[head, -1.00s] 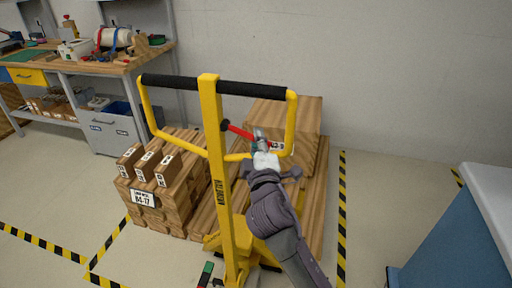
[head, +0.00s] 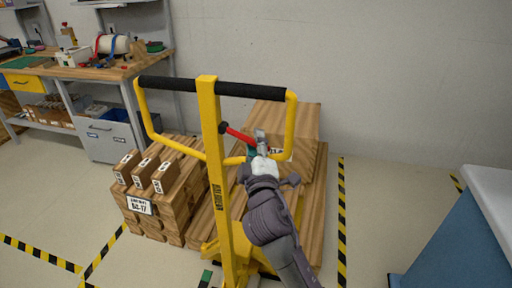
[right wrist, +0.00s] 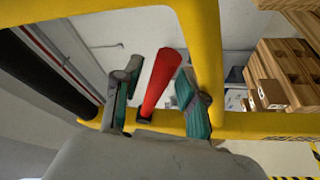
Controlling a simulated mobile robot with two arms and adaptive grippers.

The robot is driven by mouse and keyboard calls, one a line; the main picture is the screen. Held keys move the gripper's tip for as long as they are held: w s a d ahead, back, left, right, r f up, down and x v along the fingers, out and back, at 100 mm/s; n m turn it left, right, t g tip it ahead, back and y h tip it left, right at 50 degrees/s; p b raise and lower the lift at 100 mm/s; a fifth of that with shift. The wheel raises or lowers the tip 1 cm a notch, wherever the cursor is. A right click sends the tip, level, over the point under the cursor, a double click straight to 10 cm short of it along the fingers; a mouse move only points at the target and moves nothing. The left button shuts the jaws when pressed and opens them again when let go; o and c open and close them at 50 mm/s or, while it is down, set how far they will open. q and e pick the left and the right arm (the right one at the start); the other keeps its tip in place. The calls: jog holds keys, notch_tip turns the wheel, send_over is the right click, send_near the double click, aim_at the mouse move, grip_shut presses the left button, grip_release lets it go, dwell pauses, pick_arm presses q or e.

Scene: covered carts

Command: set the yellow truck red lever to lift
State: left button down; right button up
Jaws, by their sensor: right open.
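The yellow truck (head: 214,160) stands in the middle of the head view, with its looped handle and black grip bar on top. Its red lever (head: 238,134) sticks out to the right from the post, below the grip bar. My right gripper (head: 261,140) is at the lever's outer end, inside the handle loop. In the right wrist view the red lever (right wrist: 163,80) lies between the two open fingers (right wrist: 155,100), with gaps visible on both sides. The yellow frame (right wrist: 206,60) is close beside the right finger. My left gripper is not clearly seen.
Wooden boxes (head: 160,205) lie left of the truck, and a large wooden crate (head: 285,120) stands behind it. A workbench (head: 110,70) is at the back left. A blue cabinet (head: 450,240) with a white top is at the right. Floor between crate and cabinet is free.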

jog(key=s+f, duration=0.1)
jog(key=s, duration=1.1)
jog(key=shift+d+f, duration=0.3)
jog(key=shift+f, duration=0.1)
jog(key=shift+w, duration=0.1)
notch_tip(320, 180, down, 25)
jog(key=w+g+y, duration=0.1)
jog(key=g, duration=0.5)
jog(key=s+d+f+m+g, duration=0.1)
jog(key=s+d+f+g, duration=0.15)
jog(key=f, duration=0.65)
jog(key=s+d+f+m+g, duration=0.1)
jog(key=s+f+m, duration=0.15)
jog(key=f, duration=0.65)
jog(key=s+d+f+m+g+h, duration=0.1)
jog(key=s+d+f+m+g, duration=0.35)
jog(key=s+f, duration=1.25)
jog(key=s+d+f+m+g, duration=0.1)
jog(key=s+d+f, duration=0.2)
jog(key=s, duration=0.4)
jog(key=s+d+f+m+g, duration=0.1)
jog(key=s+d+f+g, duration=0.1)
jog(key=s, duration=0.5)
jog(key=s+d+f+m+g+h, duration=0.1)
jog(key=s+d+f, duration=0.3)
jog(key=s+d, duration=0.2)
jog(key=shift+s+d+m+g, duration=0.25)
jog(key=shift+s+m+g, duration=0.15)
jog(key=shift+s, duration=0.35)
